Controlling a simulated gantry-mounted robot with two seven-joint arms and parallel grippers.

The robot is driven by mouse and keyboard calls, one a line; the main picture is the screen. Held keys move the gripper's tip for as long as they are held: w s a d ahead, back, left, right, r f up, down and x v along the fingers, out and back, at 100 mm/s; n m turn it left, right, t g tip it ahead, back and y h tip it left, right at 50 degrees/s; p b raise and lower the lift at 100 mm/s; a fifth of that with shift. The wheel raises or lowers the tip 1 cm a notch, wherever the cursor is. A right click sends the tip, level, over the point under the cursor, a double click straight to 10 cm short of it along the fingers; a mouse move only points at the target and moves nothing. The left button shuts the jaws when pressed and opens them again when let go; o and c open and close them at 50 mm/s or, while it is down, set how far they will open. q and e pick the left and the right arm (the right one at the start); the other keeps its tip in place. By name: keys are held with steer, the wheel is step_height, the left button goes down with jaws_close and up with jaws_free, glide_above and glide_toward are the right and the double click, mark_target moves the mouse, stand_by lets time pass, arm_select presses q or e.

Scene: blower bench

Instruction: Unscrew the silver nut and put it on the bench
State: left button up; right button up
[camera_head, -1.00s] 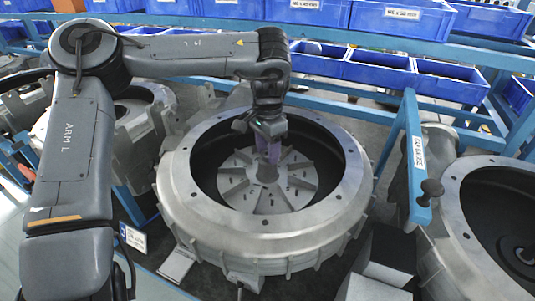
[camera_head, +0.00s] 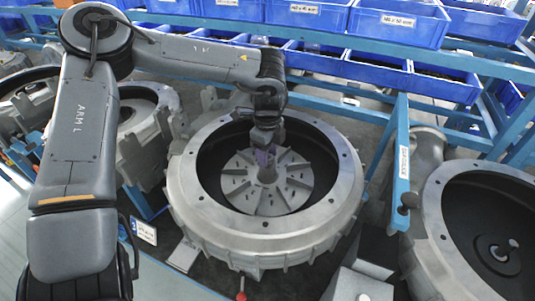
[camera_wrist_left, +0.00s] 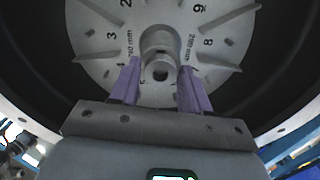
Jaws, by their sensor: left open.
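The grey finned impeller (camera_head: 240,181) sits inside the round blower housing (camera_head: 188,205). Its raised centre hub (camera_head: 267,175) also shows in the left wrist view (camera_wrist_left: 160,42). A small silver-grey piece with a dark hole (camera_wrist_left: 160,71), which looks like the nut, is at the hub's middle between my fingers. My left gripper (camera_head: 265,157) points down into the housing over the hub. In the left wrist view its two purple fingers (camera_wrist_left: 160,88) are apart, one on each side of the hub. I cannot tell whether they touch it. My right gripper is not in view.
A second housing (camera_head: 440,230) with a bare centre shaft stands at the right. A blue post (camera_head: 402,150) rises between the housings. Blue bins (camera_head: 400,22) line the rack behind. Other castings (camera_head: 150,125) stand at the left, behind my left arm.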

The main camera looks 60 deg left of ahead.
arm_select(q)
steer(key=m+p, duration=0.2)
steer(key=m, duration=0.4)
steer(key=shift+r+m, duration=0.15)
steer(key=shift+m, duration=0.15)
steer(key=m, duration=0.4)
steer(key=c, duration=0.8)
steer(key=shift+f+n, duration=0.25)
steer(key=shift+n, duration=0.55)
steer(key=shift+n+b, duration=0.6)
steer(key=shift+n, duration=0.4)
steer(key=shift+r, duration=0.15)
steer(key=shift+r+p, duration=0.3)
steer(key=shift+p, duration=0.1)
steer(key=shift+r+p, duration=0.3)
steer(key=shift+r, duration=0.2)
